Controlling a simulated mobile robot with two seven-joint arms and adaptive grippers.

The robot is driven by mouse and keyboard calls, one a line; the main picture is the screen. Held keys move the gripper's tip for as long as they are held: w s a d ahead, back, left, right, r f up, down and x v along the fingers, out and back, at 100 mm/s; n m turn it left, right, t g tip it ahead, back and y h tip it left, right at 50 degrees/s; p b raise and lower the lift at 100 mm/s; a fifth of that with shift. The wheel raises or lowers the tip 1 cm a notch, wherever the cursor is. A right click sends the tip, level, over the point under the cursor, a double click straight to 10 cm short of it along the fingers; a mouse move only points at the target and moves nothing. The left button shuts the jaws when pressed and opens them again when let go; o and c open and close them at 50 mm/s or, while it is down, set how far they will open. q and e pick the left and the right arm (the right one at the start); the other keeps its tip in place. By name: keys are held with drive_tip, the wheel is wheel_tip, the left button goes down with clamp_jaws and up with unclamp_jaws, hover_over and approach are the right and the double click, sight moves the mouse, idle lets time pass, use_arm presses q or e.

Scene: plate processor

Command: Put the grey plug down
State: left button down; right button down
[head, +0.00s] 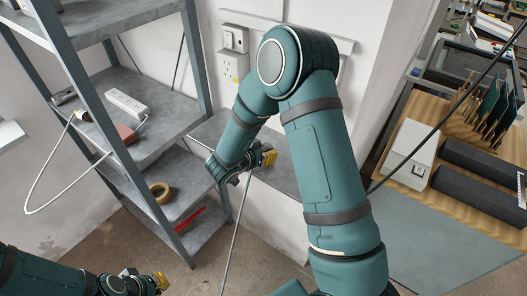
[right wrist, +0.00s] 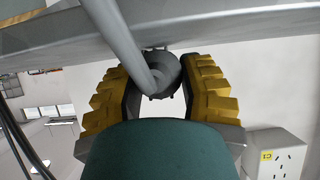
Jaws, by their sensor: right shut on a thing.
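The grey plug (right wrist: 164,76) shows in the right wrist view, between the yellow fingers of my right gripper (right wrist: 162,92), with its thick grey cable (right wrist: 122,40) bending up and left. My right gripper is shut on the plug. In the head view my right gripper (head: 265,157) is above the grey ledge by the wall; the plug itself is hidden there, and a grey cable (head: 235,230) runs down from the gripper towards the floor. My left gripper (head: 155,283) is at the bottom left, in front of the shelf; its opening is unclear.
A grey metal shelf unit (head: 145,82) on the left carries a white power strip (head: 126,103), a tape roll (head: 160,192) and a red item (head: 189,218). A grey ledge (head: 282,178) adjoins the wall below wall sockets (head: 232,68). A workbench (head: 480,215) stands at right.

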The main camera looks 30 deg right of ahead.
drive_tip(key=shift+f, duration=0.1)
drive_tip(key=c, duration=0.6)
unclamp_jaws()
drive_tip(key=shift+f, duration=0.1)
